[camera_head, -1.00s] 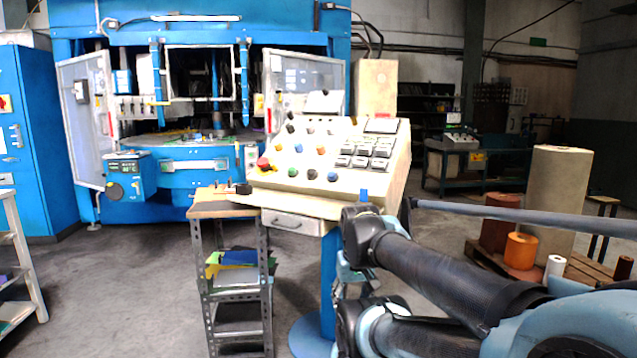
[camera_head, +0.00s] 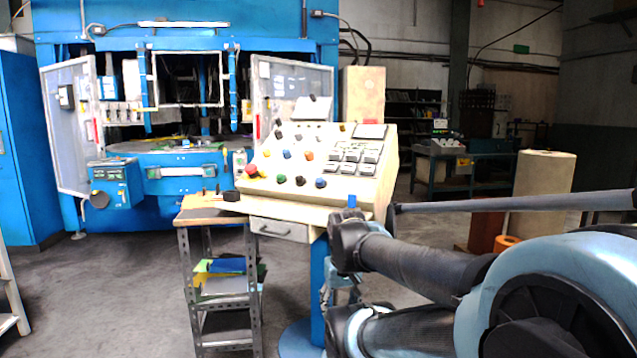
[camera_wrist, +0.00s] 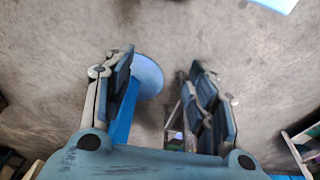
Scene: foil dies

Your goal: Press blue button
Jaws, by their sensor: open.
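The beige sloped control panel (camera_head: 346,189) stands mid-view in the head view, with several coloured buttons and knobs on its face. A blue button (camera_head: 286,154) is in the middle row, left of an orange one. A darker blue button (camera_head: 320,182) is at the right end of the bottom row. In the wrist view my gripper (camera_wrist: 159,70) is open and empty, its two fingers apart above the grey floor. No button shows in that view. In the head view my folded arm is at the lower right, and its gripper end is low beside the panel's blue pedestal, mostly hidden.
A small metal-framed cart (camera_head: 212,215) with a wooden top stands left of the panel. A large blue machine (camera_head: 180,172) with open doors is behind. An orange roll (camera_head: 507,243) and a tall beige cylinder (camera_head: 543,187) are at right.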

